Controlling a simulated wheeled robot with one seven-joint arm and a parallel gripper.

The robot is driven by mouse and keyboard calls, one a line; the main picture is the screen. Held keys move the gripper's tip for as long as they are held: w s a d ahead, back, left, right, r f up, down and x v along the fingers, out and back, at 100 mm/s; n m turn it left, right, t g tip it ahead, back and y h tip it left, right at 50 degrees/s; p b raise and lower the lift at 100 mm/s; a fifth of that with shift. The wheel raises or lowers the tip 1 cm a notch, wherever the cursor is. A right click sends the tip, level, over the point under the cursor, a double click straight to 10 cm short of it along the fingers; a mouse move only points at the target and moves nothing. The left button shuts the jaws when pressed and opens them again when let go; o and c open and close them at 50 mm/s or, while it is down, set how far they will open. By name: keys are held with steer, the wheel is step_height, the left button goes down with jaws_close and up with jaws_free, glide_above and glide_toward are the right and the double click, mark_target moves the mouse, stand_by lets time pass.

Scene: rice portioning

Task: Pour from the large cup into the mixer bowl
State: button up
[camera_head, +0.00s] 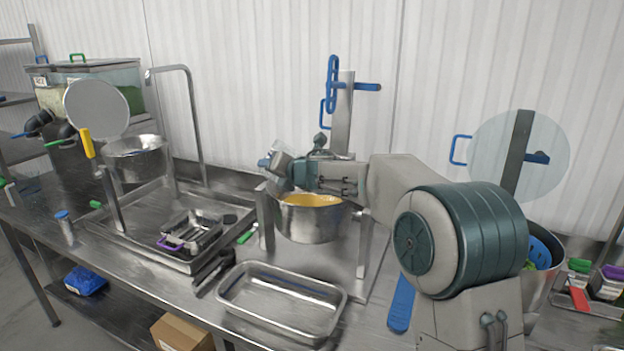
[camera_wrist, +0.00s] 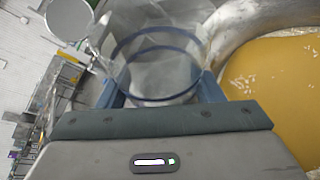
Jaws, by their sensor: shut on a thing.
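The mixer bowl (camera_head: 308,226) is a steel bowl in the middle of the table, holding a yellow-orange content. It fills the right side of the wrist view (camera_wrist: 240,25), with a few pale grains on the yellow surface. The large cup (camera_head: 281,166) is clear plastic and tilted at the bowl's upper left edge. In the wrist view the cup (camera_wrist: 158,62) shows blue rings and looks see-through; I cannot tell whether anything is left in it. My gripper (camera_head: 268,163) is shut on the cup, above the bowl's rim. In the wrist view its blue fingers lie on both sides of the cup.
An empty steel tray (camera_head: 283,302) lies in front of the bowl. A second steel bowl (camera_head: 137,158) stands at the left, with a round lid (camera_head: 97,108) above it. A blue-handled post (camera_head: 342,115) rises behind the mixer bowl. A bin with a blue utensil (camera_head: 542,262) stands at the right.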

mark_target(265, 176)
steer(key=shift+s+a+r+n+p, duration=0.35)
steer(key=shift+a+r+n+p, duration=0.05)
steer(key=shift+a+r+n, duration=0.15)
steer(key=shift+s+a+f+n+h+b, duration=0.15)
steer(key=shift+a+f+n+h+b, duration=0.2)
steer(key=shift+f, duration=0.2)
steer(key=shift+s+a+n+h+p, duration=0.1)
steer(key=shift+a+n+h+p, duration=0.05)
steer(key=shift+n+h+p, duration=0.2)
steer(key=shift+s+a+r+n+t+h+p, duration=0.1)
steer(key=shift+a+r+n+t+h+p, duration=0.2)
steer(key=shift+n+p, duration=0.35)
steer(key=shift+s+a+f+h, duration=0.1)
steer(key=shift+f+h, duration=0.2)
steer(key=shift+f, duration=0.15)
steer(key=shift+a+f+n+h, duration=0.15)
steer(key=shift+f+n+h, duration=0.15)
steer(key=shift+n, duration=0.3)
